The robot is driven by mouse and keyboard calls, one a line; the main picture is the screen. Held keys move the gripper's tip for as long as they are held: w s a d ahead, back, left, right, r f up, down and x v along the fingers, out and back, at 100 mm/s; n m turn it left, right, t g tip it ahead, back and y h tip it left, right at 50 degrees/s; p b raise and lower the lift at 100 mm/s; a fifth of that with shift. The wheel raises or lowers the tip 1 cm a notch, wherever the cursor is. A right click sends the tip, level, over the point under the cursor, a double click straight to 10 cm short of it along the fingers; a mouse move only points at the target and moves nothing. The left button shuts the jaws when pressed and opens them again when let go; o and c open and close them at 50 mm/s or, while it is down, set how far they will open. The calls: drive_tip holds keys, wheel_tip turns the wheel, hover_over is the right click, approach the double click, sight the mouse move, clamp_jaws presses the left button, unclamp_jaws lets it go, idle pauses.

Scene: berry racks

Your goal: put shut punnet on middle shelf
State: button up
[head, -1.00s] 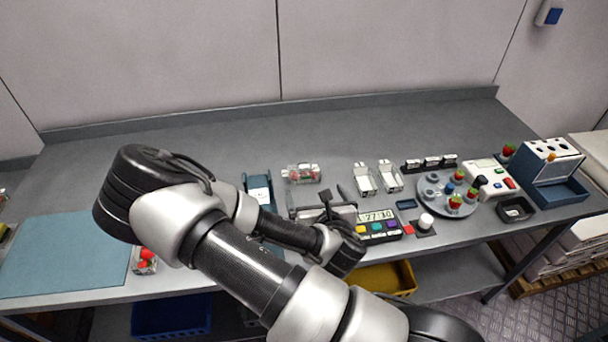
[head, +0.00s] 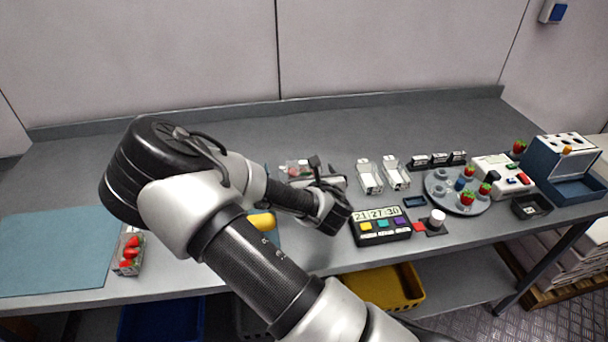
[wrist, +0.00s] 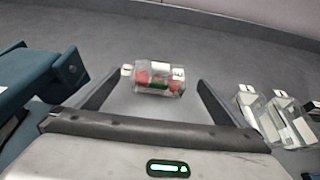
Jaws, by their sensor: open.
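A clear punnet with red berries (wrist: 158,80) lies on the grey worktop, looking closed. In the wrist view it appears between the two dark fingers of my gripper (wrist: 162,84), which is open and empty. I cannot tell whether the fingertips are level with it. In the head view the punnet (head: 297,168) is partly hidden behind my gripper (head: 322,182). A second clear punnet of strawberries (head: 129,254) stands at the front left, beside the blue mat. No rack with a middle shelf can be made out.
Two empty open punnets (head: 369,178) stand right of my gripper. A timer box (head: 380,226), a round grey tray (head: 436,190) with berries and a blue-and-white box (head: 565,165) are further right. A blue object (wrist: 35,75) is close on the left. The back worktop is clear.

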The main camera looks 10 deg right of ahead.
sight(305, 166)
drive_tip(key=shift+x, duration=3.05)
drive_tip(key=shift+r, duration=0.15)
drive_tip(key=c, duration=1.3)
